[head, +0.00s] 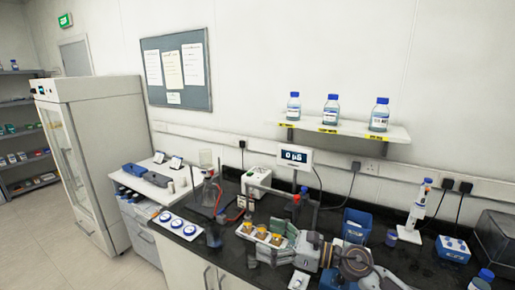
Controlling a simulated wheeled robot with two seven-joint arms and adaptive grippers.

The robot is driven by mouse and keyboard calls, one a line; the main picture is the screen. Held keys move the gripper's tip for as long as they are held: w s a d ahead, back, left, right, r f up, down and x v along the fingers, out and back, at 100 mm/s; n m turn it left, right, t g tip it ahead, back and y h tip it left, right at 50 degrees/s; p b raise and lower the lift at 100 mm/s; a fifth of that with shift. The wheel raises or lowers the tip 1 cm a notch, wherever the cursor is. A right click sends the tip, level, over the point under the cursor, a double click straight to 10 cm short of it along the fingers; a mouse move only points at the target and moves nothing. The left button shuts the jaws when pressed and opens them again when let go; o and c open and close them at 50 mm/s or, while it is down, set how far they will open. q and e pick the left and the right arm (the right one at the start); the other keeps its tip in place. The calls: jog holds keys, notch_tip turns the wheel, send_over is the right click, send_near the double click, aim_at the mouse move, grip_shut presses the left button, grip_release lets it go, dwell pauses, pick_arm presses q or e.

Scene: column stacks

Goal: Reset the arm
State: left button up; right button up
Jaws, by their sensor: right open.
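My right arm (355,263) reaches in from the lower right over the dark bench. Its gripper (268,256) points left and is open, with nothing seen between its fingers. It is at the near side of a white tray (246,236) holding a few yellow-topped pieces (262,232). I cannot tell whether the fingers touch the tray. My left gripper is not in view.
A display reading zero (295,156) stands behind the tray. Glassware (211,190) is to the left. A blue bin (356,226), a pipette stand (416,208) and a blue rack (453,248) are to the right. Three blue-capped bottles (331,112) stand on a wall shelf.

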jog(key=w+d+r+m+t+h, duration=0.2)
jog(key=d+m+t+h, duration=0.3)
jog(key=m, duration=0.6)
jog(key=w+d+r+m+t+h, duration=0.1)
jog(key=w+d+m+t+h, duration=0.15)
jog(key=m+t, duration=0.65)
jog(key=s+d+f+m+g+h, duration=0.3)
jog(key=d+f+m+g+h, duration=0.25)
jog(key=m, duration=0.45)
jog(key=s+d+f+m+g+h, duration=0.2)
jog(key=s+d+f+m+h, duration=0.3)
jog(key=f+m, duration=0.4)
jog(key=s+f+m+g+y, duration=0.1)
jog(key=s+f+m+g, duration=0.35)
jog(key=s+f, duration=0.4)
jog(key=s+f+m+g+y, duration=0.1)
jog(key=s+f+m+g, duration=0.4)
jog(key=s, duration=0.6)
notch_tip(320, 180, down, 34)
jog(key=s+d+n+g+b, duration=0.1)
jog(key=s+g, duration=0.1)
jog(key=s+d+f, duration=0.2)
jog(key=s+f, duration=0.8)
jog(key=s, duration=0.1)
jog(key=s+d+f+g+b, duration=0.1)
jog(key=s+d+f, duration=0.1)
jog(key=s+f, duration=0.9)
jog(key=shift+h, duration=0.3)
jog(key=shift+s, duration=0.1)
